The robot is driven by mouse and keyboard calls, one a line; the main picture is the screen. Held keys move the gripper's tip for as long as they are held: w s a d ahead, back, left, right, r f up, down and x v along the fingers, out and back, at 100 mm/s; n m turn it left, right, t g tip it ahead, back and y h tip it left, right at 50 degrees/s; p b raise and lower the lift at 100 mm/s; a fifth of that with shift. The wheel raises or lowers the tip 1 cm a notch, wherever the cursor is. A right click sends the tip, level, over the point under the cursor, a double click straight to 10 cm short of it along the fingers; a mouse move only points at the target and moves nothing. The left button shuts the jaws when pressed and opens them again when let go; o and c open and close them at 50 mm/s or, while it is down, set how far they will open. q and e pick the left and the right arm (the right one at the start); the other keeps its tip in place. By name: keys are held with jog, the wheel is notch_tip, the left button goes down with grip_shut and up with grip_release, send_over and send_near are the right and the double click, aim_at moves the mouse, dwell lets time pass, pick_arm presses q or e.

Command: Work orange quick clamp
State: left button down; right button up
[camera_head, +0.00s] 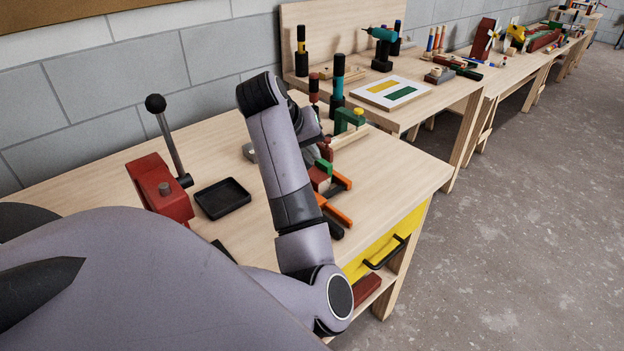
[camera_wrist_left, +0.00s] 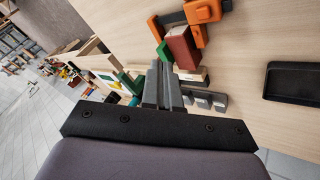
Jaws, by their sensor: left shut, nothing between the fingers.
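The orange quick clamp (camera_wrist_left: 203,12) lies on the wooden workbench at the top of the left wrist view, with an orange part and a dark bar beside a red block (camera_wrist_left: 182,46) and a green piece (camera_wrist_left: 164,52). In the head view the clamp (camera_head: 338,213) shows in part behind my left arm, near the bench's right side. My left gripper (camera_wrist_left: 163,72) is shut and empty, its grey fingertips near the green piece and the red block, apart from the clamp's orange body. In the head view my own arm hides most of this gripper. My right gripper is not in view.
A black tray (camera_head: 222,198) and a red lever device (camera_head: 160,190) stand left of my arm. A green-topped tool (camera_head: 348,119) and upright tools stand behind. A yellow drawer (camera_head: 385,243) is in the bench front. The bench's right corner is clear.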

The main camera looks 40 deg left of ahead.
pick_arm(q)
notch_tip(320, 180, down, 5)
jog(key=shift+r+b, duration=0.1)
jog(key=shift+b, duration=0.6)
notch_tip(320, 180, down, 2)
jog(key=b, duration=0.2)
jog(key=shift+b, duration=0.4)
jog(key=shift+f, duration=1)
jog(key=shift+f, duration=0.1)
dwell(0.3)
jog(key=shift+f, duration=0.3)
